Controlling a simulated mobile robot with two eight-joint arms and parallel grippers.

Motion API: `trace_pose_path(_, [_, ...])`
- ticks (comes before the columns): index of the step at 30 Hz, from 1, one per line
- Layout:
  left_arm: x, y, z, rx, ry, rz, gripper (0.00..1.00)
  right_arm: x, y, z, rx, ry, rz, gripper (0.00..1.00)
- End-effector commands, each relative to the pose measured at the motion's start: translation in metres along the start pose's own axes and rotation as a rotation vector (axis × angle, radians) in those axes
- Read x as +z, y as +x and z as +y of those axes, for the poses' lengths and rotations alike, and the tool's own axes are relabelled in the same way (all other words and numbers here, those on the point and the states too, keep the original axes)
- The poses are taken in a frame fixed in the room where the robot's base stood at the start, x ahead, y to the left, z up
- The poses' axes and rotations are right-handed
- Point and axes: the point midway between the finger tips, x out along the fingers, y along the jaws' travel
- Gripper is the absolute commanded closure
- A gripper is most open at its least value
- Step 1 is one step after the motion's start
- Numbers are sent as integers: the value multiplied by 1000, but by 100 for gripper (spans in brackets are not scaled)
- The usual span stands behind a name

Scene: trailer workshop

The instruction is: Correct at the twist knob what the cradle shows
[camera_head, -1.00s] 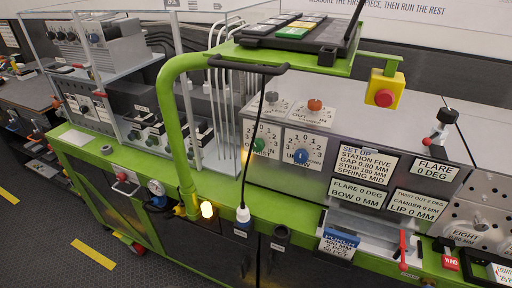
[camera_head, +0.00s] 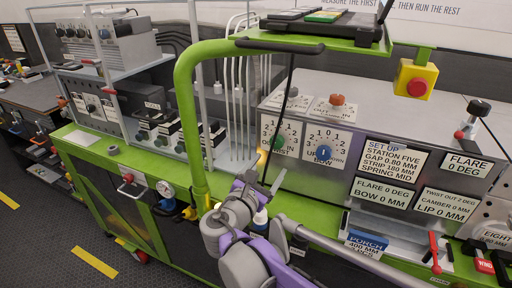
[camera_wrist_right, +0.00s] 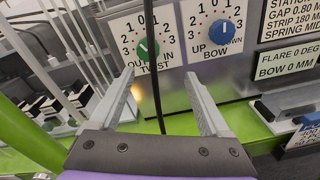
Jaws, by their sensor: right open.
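The green twist knob (camera_head: 280,139) sits on its white dial on the grey panel, and it also shows in the right wrist view (camera_wrist_right: 148,48). The dial is marked OUT, IN and TWIST. My right gripper (camera_head: 262,181) is open and empty, in front of and below the dial. In the right wrist view its fingertips (camera_wrist_right: 160,76) are spread apart, short of the knob. A card (camera_head: 443,204) reads TWIST OUT 2 DEG, CAMBER 0 MM, LIP 0 MM. A grey metal trough (camera_head: 385,238), perhaps the cradle, lies below the cards. My left gripper is out of view.
The blue bow knob (camera_head: 323,152) is close to the right of the twist knob. A black cable (camera_wrist_right: 156,85) hangs between my fingers and the panel. A green post (camera_head: 190,130) stands left of my arm. A red stop button (camera_head: 417,87) is at upper right.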

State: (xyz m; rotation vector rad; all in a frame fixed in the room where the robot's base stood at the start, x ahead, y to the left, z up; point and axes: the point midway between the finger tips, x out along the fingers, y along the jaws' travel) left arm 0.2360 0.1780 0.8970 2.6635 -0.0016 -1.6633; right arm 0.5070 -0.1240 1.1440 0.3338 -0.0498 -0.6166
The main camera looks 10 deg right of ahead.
Motion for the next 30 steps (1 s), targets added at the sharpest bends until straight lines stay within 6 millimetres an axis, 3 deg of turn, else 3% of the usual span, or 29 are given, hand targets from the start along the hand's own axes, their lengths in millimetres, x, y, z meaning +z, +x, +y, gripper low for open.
trace_pose_path(3, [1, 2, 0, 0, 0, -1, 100, 3, -1, 16, 32, -64, -42, 19])
trace_pose_path(8, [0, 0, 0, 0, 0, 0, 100, 6, 15, 18, 33, -73, -49, 19])
trace_pose_path(21, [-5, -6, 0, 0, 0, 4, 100, 10, 92, 20, 32, -70, -47, 19])
trace_pose_path(30, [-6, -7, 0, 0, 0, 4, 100, 10, 106, 20, 34, -69, -46, 19])
